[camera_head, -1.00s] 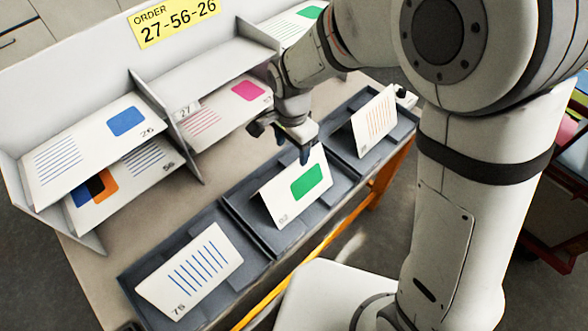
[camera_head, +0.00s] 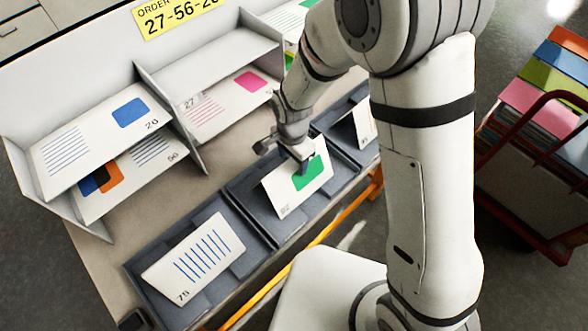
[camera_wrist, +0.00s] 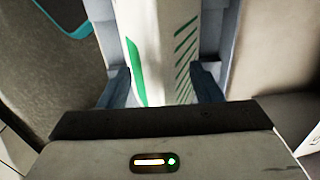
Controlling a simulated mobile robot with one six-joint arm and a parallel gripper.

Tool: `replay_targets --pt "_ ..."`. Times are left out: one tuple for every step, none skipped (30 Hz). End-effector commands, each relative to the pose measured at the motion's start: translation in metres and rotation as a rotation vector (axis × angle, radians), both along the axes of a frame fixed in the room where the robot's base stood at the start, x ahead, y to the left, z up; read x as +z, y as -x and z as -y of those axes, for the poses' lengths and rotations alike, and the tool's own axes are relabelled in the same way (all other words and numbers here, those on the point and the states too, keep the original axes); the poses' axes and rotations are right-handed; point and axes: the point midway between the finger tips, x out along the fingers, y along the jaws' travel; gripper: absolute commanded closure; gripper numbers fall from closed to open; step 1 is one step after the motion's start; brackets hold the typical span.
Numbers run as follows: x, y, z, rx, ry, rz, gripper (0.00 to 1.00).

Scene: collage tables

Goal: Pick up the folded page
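A folded white page (camera_head: 284,190) with a green block stands like a tent in the middle grey tray (camera_head: 247,207). My gripper (camera_head: 303,161) is down at the top of this page. In the wrist view the page (camera_wrist: 160,50) runs between my two fingers, with a green block on its left face and green stripes on its right face. My gripper (camera_wrist: 163,86) is open, one finger on each side of the fold. I cannot tell whether the fingers touch the paper. Another folded page (camera_head: 196,262), with blue stripes and marked 75, leans in the near left tray.
A third folded page (camera_head: 364,122) stands in the far tray, partly behind my arm. A grey rack (camera_head: 143,72) behind holds pages marked 26, 56 and 27. A yellow order sign (camera_head: 177,16) reads 27-56-26. A red cart (camera_head: 547,190) with coloured stacks stands right.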

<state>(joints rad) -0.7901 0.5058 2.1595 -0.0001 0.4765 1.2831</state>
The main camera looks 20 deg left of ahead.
Motion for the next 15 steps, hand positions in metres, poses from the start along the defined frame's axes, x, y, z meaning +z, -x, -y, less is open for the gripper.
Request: replay_targets --pt "0.0001 0.0 -0.0001 0.0 0.0 0.0 0.46" --pt "0.0001 0.0 -0.0001 0.0 0.0 0.0 0.49" --pt "0.0002 0.0 -0.0001 0.0 0.0 0.0 0.52" --pt "0.0002 0.0 -0.0002 0.0 0.0 0.0 0.54" --pt "0.0003 0.0001 -0.0003 0.001 0.0 0.0 0.57" --pt "0.0003 0.0001 -0.0003 0.001 0.0 0.0 0.6" --pt "0.0003 0.0001 -0.0003 0.001 0.0 0.0 0.62" --pt "0.0003 0.0001 -0.0003 0.001 0.0 0.0 0.65" --pt "0.0003 0.0002 -0.0003 0.001 0.0 0.0 0.68" --pt "0.0003 0.0002 -0.0003 0.001 0.0 0.0 0.71" --pt "0.0004 0.0002 -0.0003 0.001 0.0 0.0 0.73" --pt "0.0004 0.0002 -0.0003 0.001 0.0 0.0 0.76" --pt "0.0004 0.0003 -0.0004 0.001 0.0 0.0 0.79" --pt "0.0004 0.0002 -0.0005 0.001 0.0 0.0 0.81" --pt "0.0004 0.0002 -0.0005 0.001 0.0 0.0 0.85"
